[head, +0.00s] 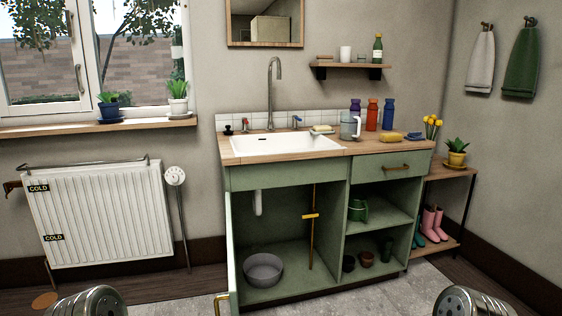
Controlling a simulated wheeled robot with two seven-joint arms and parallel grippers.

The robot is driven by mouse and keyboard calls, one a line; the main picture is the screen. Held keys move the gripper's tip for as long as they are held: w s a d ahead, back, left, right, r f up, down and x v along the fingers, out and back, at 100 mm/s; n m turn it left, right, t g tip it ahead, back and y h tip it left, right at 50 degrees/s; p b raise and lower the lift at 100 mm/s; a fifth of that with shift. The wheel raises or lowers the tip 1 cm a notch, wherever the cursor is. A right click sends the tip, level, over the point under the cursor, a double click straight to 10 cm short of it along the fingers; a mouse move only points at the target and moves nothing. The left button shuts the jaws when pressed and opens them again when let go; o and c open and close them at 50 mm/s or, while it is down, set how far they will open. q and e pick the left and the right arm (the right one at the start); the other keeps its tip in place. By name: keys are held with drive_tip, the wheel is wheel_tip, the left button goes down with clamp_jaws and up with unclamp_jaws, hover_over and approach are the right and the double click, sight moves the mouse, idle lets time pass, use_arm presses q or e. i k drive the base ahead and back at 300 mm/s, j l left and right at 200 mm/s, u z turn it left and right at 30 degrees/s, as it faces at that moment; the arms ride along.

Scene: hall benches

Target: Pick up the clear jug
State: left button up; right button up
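The clear jug (350,128) stands upright on the wooden countertop (385,146), just right of the white sink (285,145). It looks grey and see-through, with a pale handle or rim, and nothing holds it. Bottles stand close behind it. Neither of my grippers shows in the head view. Only rounded metal parts of my arms show at the bottom left and bottom right edges.
A purple bottle (355,106), a red bottle (372,115) and a blue bottle (389,114) stand by the jug. A yellow sponge (391,137) lies to its right. A tall faucet (271,93) rises behind the sink. The left cabinet door (231,255) is open, sticking out toward me.

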sight(350, 124)
drive_tip(key=i+l+z, duration=0.15)
drive_tip(key=z, duration=0.3)
drive_tip(key=i+l+z, duration=0.2)
drive_tip(key=z, duration=0.25)
drive_tip(key=i+l+z, duration=0.15)
drive_tip(key=z, duration=0.3)
drive_tip(key=i+l+u, duration=0.1)
drive_tip(key=i, duration=0.95)
